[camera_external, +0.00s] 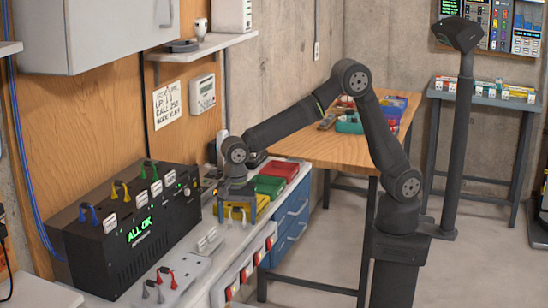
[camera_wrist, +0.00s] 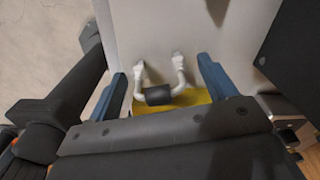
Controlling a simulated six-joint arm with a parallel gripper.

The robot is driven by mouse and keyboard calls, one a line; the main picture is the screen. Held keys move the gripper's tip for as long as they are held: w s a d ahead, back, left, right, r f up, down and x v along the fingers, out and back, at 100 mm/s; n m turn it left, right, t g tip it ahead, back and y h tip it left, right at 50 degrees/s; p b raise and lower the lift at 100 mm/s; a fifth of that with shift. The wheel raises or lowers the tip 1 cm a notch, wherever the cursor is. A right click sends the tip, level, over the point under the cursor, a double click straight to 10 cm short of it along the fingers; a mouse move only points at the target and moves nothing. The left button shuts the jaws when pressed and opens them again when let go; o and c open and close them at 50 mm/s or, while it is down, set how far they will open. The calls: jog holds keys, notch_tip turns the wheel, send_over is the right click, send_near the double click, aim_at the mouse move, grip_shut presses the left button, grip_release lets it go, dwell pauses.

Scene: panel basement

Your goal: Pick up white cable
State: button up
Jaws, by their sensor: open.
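The white cable (camera_wrist: 179,84) shows in the wrist view as a short loop. It has two white plug ends at a pale grey surface and a dark sleeve (camera_wrist: 158,95) in its middle. My gripper (camera_wrist: 161,70) is open, with one blue finger on each side of the cable and a visible gap to both. In the external view my gripper (camera_external: 236,208) points down at the yellow bin (camera_external: 236,214) on the counter. I cannot make out the white cable in that view. Part of the yellow surface under the loop is hidden by the gripper body.
A black box (camera_external: 136,230) with coloured cables and a lit display stands left of the gripper. A green bin (camera_external: 265,186) and a red bin (camera_external: 280,169) sit behind it. Grey and red cables on a white plate (camera_external: 172,281) lie in front.

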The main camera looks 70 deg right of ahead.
jog(key=shift+c, duration=0.5)
jog(key=c, duration=1)
